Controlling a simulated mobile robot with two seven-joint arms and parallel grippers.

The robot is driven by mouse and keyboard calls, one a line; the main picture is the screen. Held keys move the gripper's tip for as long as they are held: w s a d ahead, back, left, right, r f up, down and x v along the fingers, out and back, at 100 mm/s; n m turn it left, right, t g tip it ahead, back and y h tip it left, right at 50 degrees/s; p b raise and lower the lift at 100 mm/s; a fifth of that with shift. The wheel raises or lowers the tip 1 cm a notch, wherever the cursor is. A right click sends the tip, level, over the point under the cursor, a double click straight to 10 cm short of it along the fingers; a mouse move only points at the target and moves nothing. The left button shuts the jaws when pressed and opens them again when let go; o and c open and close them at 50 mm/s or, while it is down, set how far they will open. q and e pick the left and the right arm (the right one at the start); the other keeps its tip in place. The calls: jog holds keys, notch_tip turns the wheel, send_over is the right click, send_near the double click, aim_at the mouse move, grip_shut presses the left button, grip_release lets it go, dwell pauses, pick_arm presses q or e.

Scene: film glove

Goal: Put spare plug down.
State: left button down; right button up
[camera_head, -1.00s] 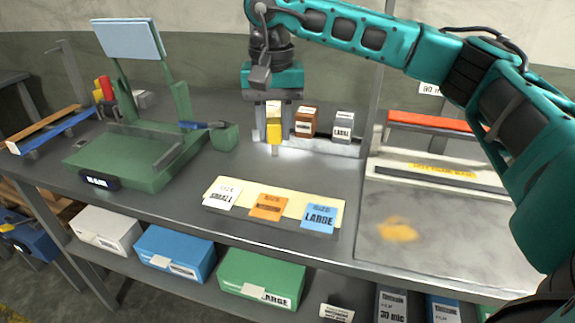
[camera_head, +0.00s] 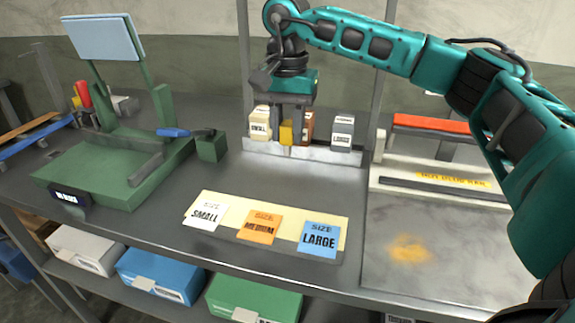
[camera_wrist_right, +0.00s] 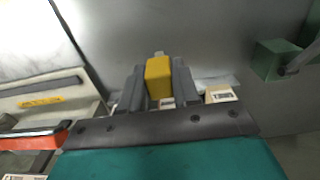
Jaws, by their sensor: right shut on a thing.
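My right gripper (camera_head: 288,128) is shut on a yellow plug (camera_head: 286,134), which hangs upright with a narrow lower end. The plug also shows between the two dark fingers in the right wrist view (camera_wrist_right: 158,78). In the head view it is over the front of a grey rack (camera_head: 310,153), between a cream block marked small (camera_head: 260,126) and a brown block (camera_head: 308,124) partly hidden by a finger. A grey block marked large (camera_head: 343,134) stands to the right. I cannot tell whether the plug touches the rack or bench. My left gripper is out of view.
A size card (camera_head: 191,217) with small, medium and large labels lies on the bench in front. A green stand (camera_head: 100,180) is at the left, with a green block (camera_head: 212,147). A grey plate with a red-topped bar (camera_head: 435,126) is at the right. Bare bench separates rack and card.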

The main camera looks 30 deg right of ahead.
aim_at(287, 123)
notch_tip(287, 123, down, 7)
jog(key=shift+r, duration=0.1)
jog(key=shift+f, duration=0.4)
jog(key=shift+b, duration=0.3)
jog(key=o, duration=1.1)
jog(key=shift+f, duration=0.1)
jog(key=shift+c, duration=0.2)
notch_tip(287, 123, up, 11)
jog(key=shift+a+r+p, duration=0.1)
jog(key=shift+p, duration=0.5)
jog(key=shift+r, duration=0.55)
jog(key=shift+f, duration=0.1)
